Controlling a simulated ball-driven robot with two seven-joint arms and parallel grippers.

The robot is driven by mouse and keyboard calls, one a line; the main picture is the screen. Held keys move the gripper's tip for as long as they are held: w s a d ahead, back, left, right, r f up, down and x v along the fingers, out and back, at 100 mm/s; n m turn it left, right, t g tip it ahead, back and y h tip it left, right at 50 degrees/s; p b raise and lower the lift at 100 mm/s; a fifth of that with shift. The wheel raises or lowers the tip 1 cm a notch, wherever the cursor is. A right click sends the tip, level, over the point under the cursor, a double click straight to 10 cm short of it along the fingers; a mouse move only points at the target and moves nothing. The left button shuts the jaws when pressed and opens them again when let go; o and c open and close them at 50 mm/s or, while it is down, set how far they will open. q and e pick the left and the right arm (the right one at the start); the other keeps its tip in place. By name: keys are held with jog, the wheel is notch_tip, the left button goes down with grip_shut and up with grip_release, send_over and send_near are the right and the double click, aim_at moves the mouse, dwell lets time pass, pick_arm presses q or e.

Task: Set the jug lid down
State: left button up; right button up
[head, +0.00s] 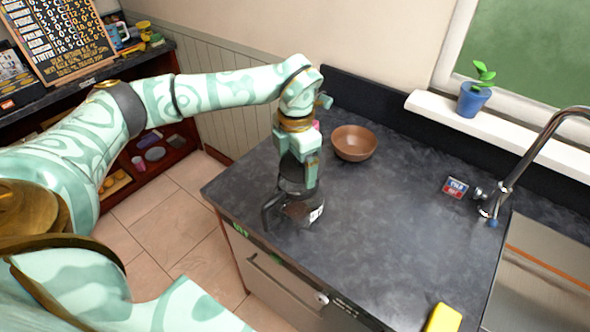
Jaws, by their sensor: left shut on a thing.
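My left gripper (298,178) points down over the near left part of the dark counter. It is shut on the dark jug lid (292,187), which is mostly hidden by the fingers. The jug (297,209), dark and see-through with a black handle on its left, stands upright on the counter directly below the gripper. I cannot tell from this angle whether the lid touches the jug's rim. My right gripper is not in view.
A brown bowl (354,143) stands behind and right of the jug. A pink item (316,125) is partly hidden behind my gripper. A small card (455,187), a tap (520,165) and a yellow block (443,318) are farther right. The middle counter is clear.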

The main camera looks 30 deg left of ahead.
aim_at(295, 161)
pick_arm(q)
jog(key=shift+w+a+f, duration=0.15)
jog(key=shift+w+f, duration=0.05)
jog(key=shift+f, duration=0.1)
jog(key=f, duration=0.2)
jog(key=w+f+p, duration=0.1)
jog(key=shift+a+f, duration=0.35)
jog(key=shift+a, duration=0.05)
jog(key=shift+s+f, duration=0.1)
jog(key=shift+f, duration=0.3)
jog(key=o, duration=0.7)
